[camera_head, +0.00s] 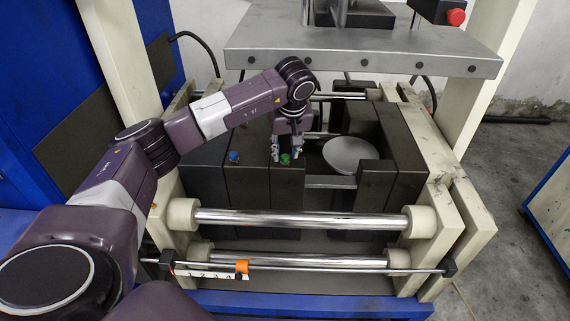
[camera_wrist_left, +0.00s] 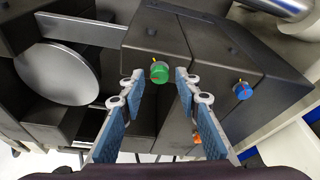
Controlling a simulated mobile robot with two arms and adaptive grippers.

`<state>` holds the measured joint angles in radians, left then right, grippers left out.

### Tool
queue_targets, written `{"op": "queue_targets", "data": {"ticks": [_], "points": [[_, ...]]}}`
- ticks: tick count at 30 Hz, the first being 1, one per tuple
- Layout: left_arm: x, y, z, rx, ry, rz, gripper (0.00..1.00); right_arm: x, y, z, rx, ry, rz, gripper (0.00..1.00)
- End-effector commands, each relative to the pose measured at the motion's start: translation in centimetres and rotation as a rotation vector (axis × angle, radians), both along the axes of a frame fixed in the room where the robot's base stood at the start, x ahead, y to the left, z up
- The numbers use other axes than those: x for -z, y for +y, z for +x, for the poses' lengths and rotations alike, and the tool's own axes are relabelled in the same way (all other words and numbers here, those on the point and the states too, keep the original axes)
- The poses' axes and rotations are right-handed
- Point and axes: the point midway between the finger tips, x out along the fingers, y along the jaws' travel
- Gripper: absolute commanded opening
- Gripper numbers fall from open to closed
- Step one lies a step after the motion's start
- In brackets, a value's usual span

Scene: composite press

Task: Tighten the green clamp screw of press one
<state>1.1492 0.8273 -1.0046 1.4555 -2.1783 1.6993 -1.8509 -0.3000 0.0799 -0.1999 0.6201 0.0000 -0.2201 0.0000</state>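The green clamp screw (camera_head: 285,158) is a small round knob on top of a dark block of the press. In the wrist view a gap shows between the fingers (camera_wrist_left: 159,78) and the screw; I cannot tell exactly how close each tip is. My right gripper is in neither view.
A blue screw (camera_head: 234,156) stands on the neighbouring block to the left. A grey disc (camera_head: 350,155) lies to the right. A grey steel plate (camera_head: 365,50) hangs above and behind. Chrome bars (camera_head: 300,220) cross the front, with a scale and orange marker (camera_head: 242,267) below.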

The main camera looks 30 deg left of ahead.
Motion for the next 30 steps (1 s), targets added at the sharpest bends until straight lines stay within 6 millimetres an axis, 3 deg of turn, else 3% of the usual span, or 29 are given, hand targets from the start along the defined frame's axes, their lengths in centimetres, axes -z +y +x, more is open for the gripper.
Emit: {"op": "queue_targets", "data": {"ticks": [4, 15, 30], "points": [[1.6, 0.4, 0.3, 0.0, -0.001, 0.001, 0.3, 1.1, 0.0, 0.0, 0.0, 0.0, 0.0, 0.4], [1.7, 0.4, 0.5, 0.0, -0.002, -0.001, 0.3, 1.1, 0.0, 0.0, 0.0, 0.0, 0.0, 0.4], [-0.8, 0.4, 0.4, 0.0, -0.001, 0.0, 0.3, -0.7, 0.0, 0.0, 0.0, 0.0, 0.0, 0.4]]}}
